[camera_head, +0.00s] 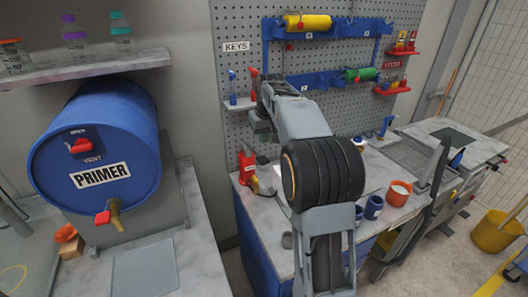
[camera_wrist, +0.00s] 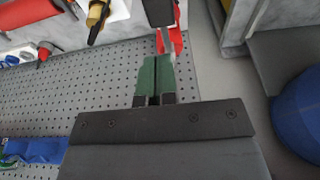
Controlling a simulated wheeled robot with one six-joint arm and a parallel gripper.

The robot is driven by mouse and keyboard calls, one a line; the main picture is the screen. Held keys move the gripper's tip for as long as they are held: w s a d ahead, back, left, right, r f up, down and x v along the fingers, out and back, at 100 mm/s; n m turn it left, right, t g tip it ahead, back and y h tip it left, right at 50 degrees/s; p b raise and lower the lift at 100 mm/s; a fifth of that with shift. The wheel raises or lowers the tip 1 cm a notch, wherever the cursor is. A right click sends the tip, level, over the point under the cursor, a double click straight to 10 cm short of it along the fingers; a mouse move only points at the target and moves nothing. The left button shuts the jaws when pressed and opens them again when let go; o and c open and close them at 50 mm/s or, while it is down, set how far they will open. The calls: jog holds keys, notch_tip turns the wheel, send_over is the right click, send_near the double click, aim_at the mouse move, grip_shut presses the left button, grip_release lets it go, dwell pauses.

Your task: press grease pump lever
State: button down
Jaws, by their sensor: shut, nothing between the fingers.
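A red device with a label (camera_head: 247,166) stands upright on the workbench, with a yellow part low at its right side; it looks like the grease pump. Its lever cannot be made out clearly in the head view. My gripper (camera_head: 263,128) hangs above and slightly right of it, partly hidden by my arm. In the wrist view my green gripper fingers (camera_wrist: 154,62) are shut together and empty. Just beyond their tips are a red part (camera_wrist: 175,42) and a grey bar (camera_wrist: 160,12), possibly the pump and its lever. Contact cannot be told.
A pegboard (camera_head: 240,60) with blue racks, a shelf and spray bottles rises behind the workbench. Blue cups (camera_head: 374,207) and an orange-red pot (camera_head: 399,193) stand to the right. A blue primer drum (camera_head: 100,140) is at left. A yellow bucket (camera_head: 496,232) is on the floor.

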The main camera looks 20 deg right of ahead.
aim_at(263, 158)
jog(key=x, duration=0.4)
jog(key=shift+s+p, duration=0.3)
jog(key=shift+s, duration=0.05)
jog(key=shift+s+f, duration=0.2)
jog(key=shift+f, duration=0.95)
